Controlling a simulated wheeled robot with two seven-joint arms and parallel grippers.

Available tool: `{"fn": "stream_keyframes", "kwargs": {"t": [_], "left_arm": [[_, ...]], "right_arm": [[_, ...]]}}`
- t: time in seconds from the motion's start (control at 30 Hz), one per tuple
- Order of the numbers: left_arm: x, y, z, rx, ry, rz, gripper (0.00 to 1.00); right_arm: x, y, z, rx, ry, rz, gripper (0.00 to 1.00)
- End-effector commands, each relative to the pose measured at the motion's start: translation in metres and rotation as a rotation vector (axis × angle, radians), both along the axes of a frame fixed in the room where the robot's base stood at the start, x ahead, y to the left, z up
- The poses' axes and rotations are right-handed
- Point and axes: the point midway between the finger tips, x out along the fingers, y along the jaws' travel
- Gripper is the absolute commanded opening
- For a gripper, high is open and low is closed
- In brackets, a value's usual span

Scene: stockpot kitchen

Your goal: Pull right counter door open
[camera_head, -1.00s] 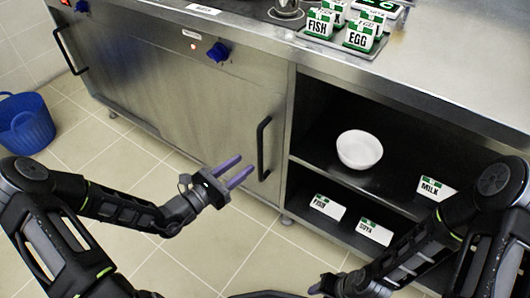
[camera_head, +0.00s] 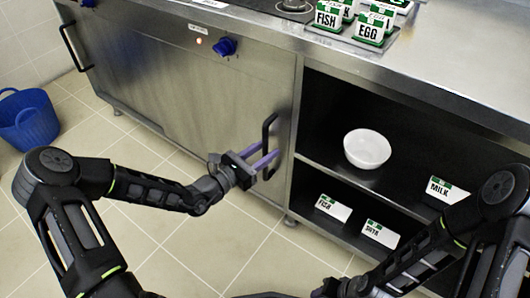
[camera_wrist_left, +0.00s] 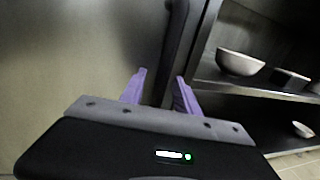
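The right counter door (camera_head: 219,110) is a steel panel, closed, with a black vertical bar handle (camera_head: 271,133) near its right edge. My left gripper (camera_head: 266,158) is at the lower part of this handle, its two purple fingers apart. In the left wrist view the handle (camera_wrist_left: 176,50) comes down between the open fingers (camera_wrist_left: 158,88). I cannot tell whether either finger touches it. My right gripper (camera_head: 326,289) is at the bottom edge of the head view, mostly hidden by its own arm.
Right of the door is an open shelf with a white bowl (camera_head: 367,149) and cartons, including a milk carton (camera_head: 447,191). More cartons stand on the steel countertop (camera_head: 420,70). A blue bucket (camera_head: 27,120) stands at far left. The tiled floor before the door is clear.

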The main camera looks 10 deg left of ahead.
Motion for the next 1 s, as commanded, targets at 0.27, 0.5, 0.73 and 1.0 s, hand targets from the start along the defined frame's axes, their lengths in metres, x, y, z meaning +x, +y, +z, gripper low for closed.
{"fn": "stream_keyframes", "kwargs": {"t": [0.27, 0.5, 0.73, 1.0], "left_arm": [[0.0003, -0.0002, 0.0005, 0.000, 0.000, 0.000, 0.34], [0.0001, -0.0001, 0.0005, 0.001, -0.001, 0.000, 0.14], [0.0001, 0.0000, 0.0005, 0.001, -0.001, 0.000, 0.00], [0.0001, 0.0002, 0.0005, 0.001, -0.001, 0.000, 0.00]], "right_arm": [[0.0001, 0.0001, 0.0003, 0.000, 0.000, 0.000, 0.36], [-0.0001, 0.0001, 0.0003, 0.000, 0.000, 0.000, 0.36], [-0.0001, 0.0000, 0.0002, 0.000, 0.001, 0.000, 0.36], [-0.0001, 0.0001, 0.0003, 0.000, 0.000, 0.000, 0.36]]}}
